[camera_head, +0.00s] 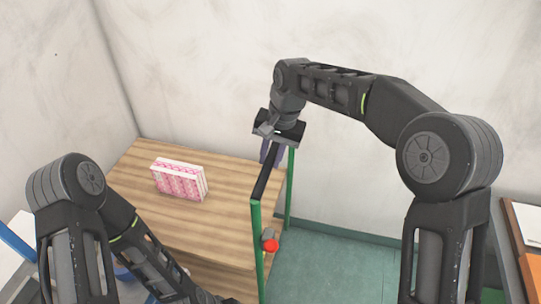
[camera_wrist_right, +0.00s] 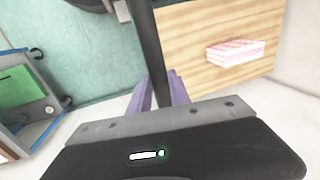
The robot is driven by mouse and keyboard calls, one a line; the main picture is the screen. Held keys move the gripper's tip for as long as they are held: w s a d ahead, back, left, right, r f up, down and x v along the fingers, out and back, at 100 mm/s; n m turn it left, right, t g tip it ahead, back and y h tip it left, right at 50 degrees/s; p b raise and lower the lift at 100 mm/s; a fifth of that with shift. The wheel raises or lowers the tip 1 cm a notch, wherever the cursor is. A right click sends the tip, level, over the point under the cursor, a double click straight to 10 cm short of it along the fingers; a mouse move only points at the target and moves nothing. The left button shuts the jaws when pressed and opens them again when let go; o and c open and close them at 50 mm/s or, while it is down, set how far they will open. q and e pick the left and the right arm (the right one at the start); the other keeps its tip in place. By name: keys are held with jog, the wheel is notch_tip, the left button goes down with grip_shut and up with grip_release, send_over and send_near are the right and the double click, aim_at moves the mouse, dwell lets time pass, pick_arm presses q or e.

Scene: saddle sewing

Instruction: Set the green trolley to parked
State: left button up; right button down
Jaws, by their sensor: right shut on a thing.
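The green trolley shows in the head view as two upright green posts (camera_head: 256,250) joined by a black handle bar (camera_head: 264,178), beside a wooden deck (camera_head: 225,225). A red knob (camera_head: 270,245) sits on a short grey part near the front post. My right gripper (camera_head: 271,150) is shut on the far part of the handle bar. In the right wrist view, the black bar (camera_wrist_right: 148,45) passes between its purple fingers (camera_wrist_right: 165,90). My left arm comes in at the lower left, and its gripper is out of the frame.
A pink-and-white box (camera_head: 179,180) lies on the wooden deck. Green floor (camera_head: 335,265) is clear to the right of the posts. Pale walls stand behind.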

jog(key=shift+a+r, duration=0.1)
jog(key=shift+a, duration=0.15)
jog(key=c, duration=1.2)
grip_release()
jog(key=shift+w+a, duration=0.1)
jog(key=shift+a, duration=0.05)
jog(key=shift+c, duration=0.2)
notch_tip(320, 180, up, 8)
jog(key=d, duration=0.1)
jog(key=shift+s+d+f+b, duration=0.2)
jog(key=shift+s+d+b, duration=0.15)
jog(key=shift+b, duration=0.1)
